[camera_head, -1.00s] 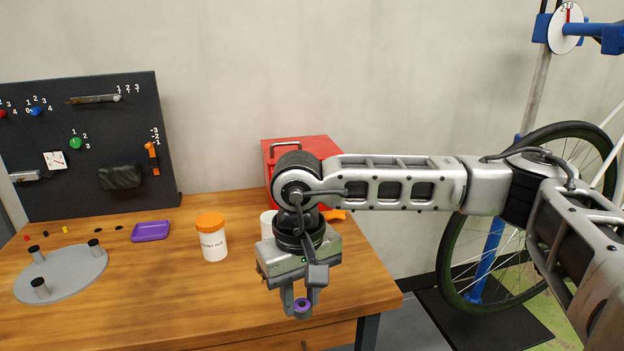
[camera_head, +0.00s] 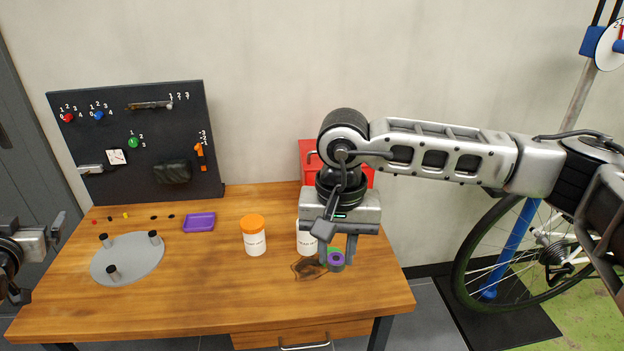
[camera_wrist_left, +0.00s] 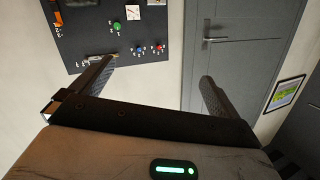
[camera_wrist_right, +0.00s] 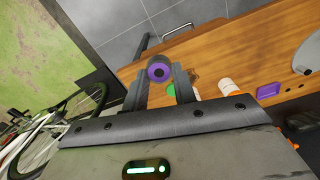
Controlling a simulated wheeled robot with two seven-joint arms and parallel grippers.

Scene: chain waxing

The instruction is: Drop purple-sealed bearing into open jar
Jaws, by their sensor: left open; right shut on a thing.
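The purple-sealed bearing (camera_head: 336,262) is a small dark ring with a purple face, held between the fingertips of my right gripper (camera_head: 335,255). It also shows in the right wrist view (camera_wrist_right: 158,70). A white jar (camera_head: 306,242) stands on the table behind and left of this gripper. The gripper covers its top, so its mouth is hidden. A second white jar (camera_head: 254,242) with an orange lid stands to its left. My left gripper (camera_wrist_left: 153,85) is open and empty; it shows only partly at the left edge of the head view.
A purple tray (camera_head: 200,222), several small coloured parts and a grey round plate with posts (camera_head: 127,262) lie on the table's left. A red box (camera_head: 310,155) stands behind my right arm. A green thing (camera_wrist_right: 171,90) is partly hidden near the right gripper. The table's front middle is clear.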

